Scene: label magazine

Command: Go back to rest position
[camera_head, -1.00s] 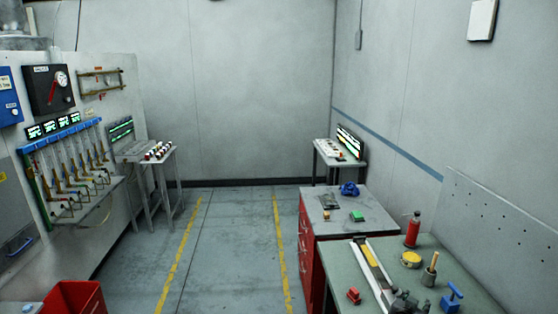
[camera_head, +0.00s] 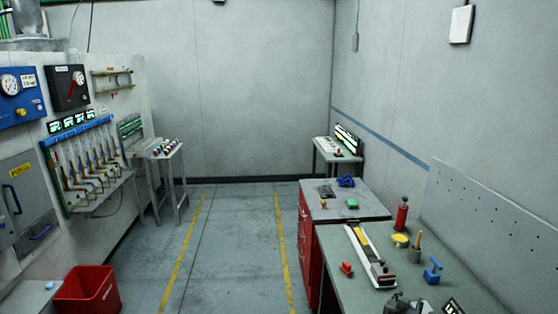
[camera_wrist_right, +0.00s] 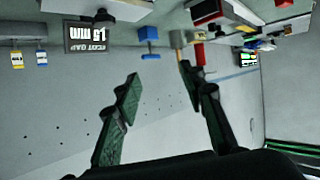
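My right gripper (camera_head: 403,305) shows as a dark shape at the bottom edge of the head view, in front of the green-topped bench (camera_head: 345,293). In the right wrist view the gripper (camera_wrist_right: 160,72) has its two dark fingers spread apart with nothing between them. It is open and empty. A long light-coloured holder with a yellow strip (camera_head: 362,246) lies on the bench, beyond the gripper. My left gripper is in neither view.
The bench also bears a red bottle (camera_head: 402,214), a yellow tin (camera_head: 400,240), a blue-handled tool (camera_head: 432,271) and a red piece (camera_head: 346,268). A red bin (camera_head: 88,291) stands on the floor at left. The floor between the yellow lines (camera_head: 234,250) is clear.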

